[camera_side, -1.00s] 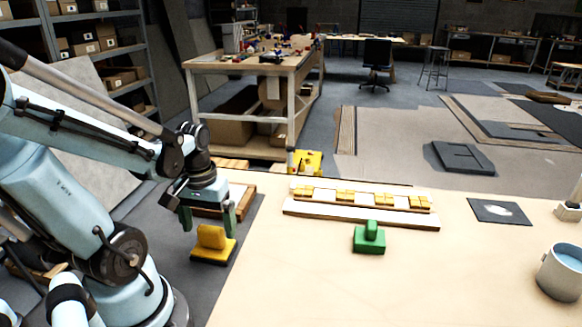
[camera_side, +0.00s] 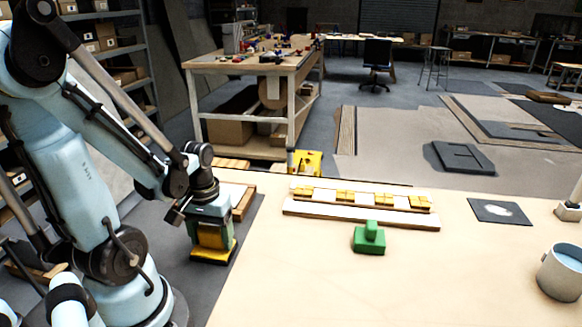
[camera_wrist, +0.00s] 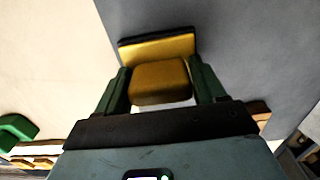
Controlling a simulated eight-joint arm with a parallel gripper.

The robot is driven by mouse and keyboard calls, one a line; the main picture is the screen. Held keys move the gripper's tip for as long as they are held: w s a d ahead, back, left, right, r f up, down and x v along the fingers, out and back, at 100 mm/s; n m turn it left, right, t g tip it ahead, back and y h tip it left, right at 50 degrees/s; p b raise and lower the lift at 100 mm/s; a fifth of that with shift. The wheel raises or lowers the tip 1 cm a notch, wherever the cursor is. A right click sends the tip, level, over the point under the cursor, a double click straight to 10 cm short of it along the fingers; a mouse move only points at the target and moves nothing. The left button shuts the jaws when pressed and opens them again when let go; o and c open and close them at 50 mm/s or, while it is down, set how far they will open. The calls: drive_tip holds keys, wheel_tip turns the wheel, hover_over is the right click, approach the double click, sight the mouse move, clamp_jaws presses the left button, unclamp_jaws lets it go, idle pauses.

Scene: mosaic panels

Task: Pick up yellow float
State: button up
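The yellow float (camera_side: 212,253) has a flat base and a blocky yellow handle on top. It sits on the dark mat at the left edge of the work table. It also shows in the wrist view (camera_wrist: 160,82), with its base beyond the handle. My gripper (camera_side: 213,238) is lowered over the float, pointing down. Its two green fingers stand on either side of the handle, very close to it, and appear open. In the wrist view my gripper (camera_wrist: 160,85) has the handle between its fingers. Any contact is hard to make out.
A green float (camera_side: 369,239) stands on the pale table (camera_side: 320,285). Behind it is a white rack (camera_side: 360,212) with yellow tiles. A bucket (camera_side: 562,272) and a dark square panel (camera_side: 499,211) are at the right. The table's front middle is clear.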

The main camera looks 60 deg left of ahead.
sight(209, 228)
drive_tip(key=c, duration=0.7)
drive_tip(key=shift+o, duration=0.2)
drive_tip(key=shift+r, duration=0.2)
drive_tip(key=shift+r, duration=0.75)
wheel_tip(209, 228, up, 2)
drive_tip(key=shift+r, duration=0.1)
drive_tip(key=w+d+r, duration=0.1)
drive_tip(key=d+r, duration=0.6)
drive_tip(key=d, duration=0.4)
drive_tip(key=shift+d, duration=0.3)
